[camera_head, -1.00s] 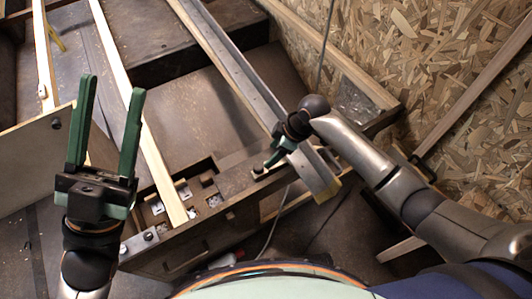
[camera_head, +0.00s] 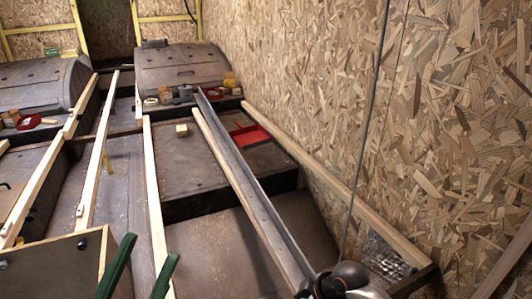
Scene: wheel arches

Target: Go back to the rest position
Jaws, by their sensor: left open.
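My left gripper (camera_head: 151,247) shows at the bottom left, with only its two green fingers in the picture. The fingers stand apart with nothing between them, so it is open and empty. A dark rounded part of my right arm (camera_head: 347,276) shows at the bottom edge, right of centre, by the near end of the metal rail. My right gripper's fingers are hidden or below the frame.
A long metal rail (camera_head: 250,195) and wooden strips (camera_head: 155,205) run away from me. A brown panel (camera_head: 55,265) stands beside the left gripper. Wheel arches (camera_head: 182,66) and a red tray (camera_head: 250,134) lie farther off. A chipboard wall (camera_head: 450,120) closes the right side.

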